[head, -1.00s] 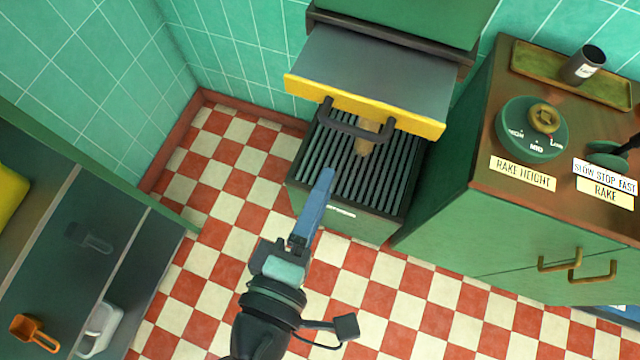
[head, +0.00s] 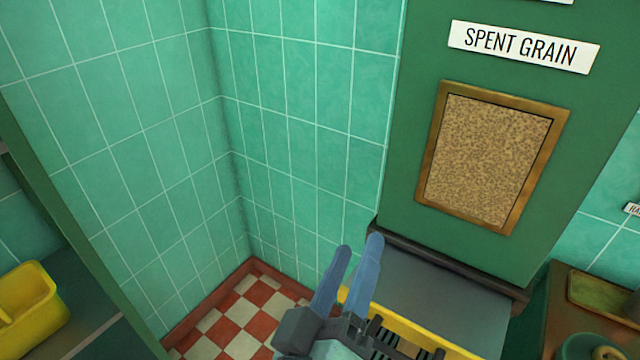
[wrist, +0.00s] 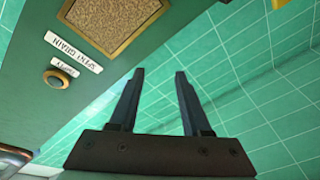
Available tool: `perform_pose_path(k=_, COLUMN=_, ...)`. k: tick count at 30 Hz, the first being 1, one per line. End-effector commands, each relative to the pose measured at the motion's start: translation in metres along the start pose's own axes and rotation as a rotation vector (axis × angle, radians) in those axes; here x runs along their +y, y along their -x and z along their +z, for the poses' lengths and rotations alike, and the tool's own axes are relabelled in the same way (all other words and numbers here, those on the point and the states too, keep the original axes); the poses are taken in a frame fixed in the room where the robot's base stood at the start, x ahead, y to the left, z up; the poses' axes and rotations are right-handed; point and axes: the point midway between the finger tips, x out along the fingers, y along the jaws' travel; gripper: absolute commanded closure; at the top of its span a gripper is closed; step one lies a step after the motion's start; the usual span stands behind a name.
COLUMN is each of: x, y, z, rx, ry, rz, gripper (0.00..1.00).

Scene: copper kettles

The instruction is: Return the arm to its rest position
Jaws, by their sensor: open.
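My gripper (head: 358,258) is at the bottom middle of the head view, its two blue fingers apart and pointing up. Nothing is between them. It appears in front of the grey chute tray with a yellow front edge (head: 440,295), which it partly covers. In the wrist view my gripper (wrist: 157,75) is also open and empty, with teal tiled wall beyond the fingers.
The green spent grain cabinet (head: 400,190) with a framed grain window (head: 488,155) stands right of my gripper. A wooden-topped counter (head: 560,310) is at lower right. A yellow bin (head: 28,300) sits on a shelf at lower left. Tiled walls meet behind; checkered floor (head: 235,320) shows below.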

Motion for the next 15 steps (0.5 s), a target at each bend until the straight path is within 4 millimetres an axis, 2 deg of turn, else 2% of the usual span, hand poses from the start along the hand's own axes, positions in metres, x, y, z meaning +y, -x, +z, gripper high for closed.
perform_pose_path(k=1, x=0.021, y=-0.012, z=-0.029, rx=0.069, ry=-0.096, rz=0.024, gripper=0.52)
perform_pose_path(k=4, x=0.056, y=-0.025, z=-0.077, rx=0.201, ry=-0.280, rz=0.040, gripper=0.52)
perform_pose_path(k=7, x=0.097, y=-0.028, z=-0.127, rx=0.348, ry=-0.456, rz=0.046, gripper=0.52)
perform_pose_path(k=12, x=0.167, y=-0.014, z=-0.201, rx=0.602, ry=-0.711, rz=0.026, gripper=0.52)
perform_pose_path(k=15, x=0.199, y=0.001, z=-0.230, rx=0.722, ry=-0.812, rz=0.006, gripper=0.52)
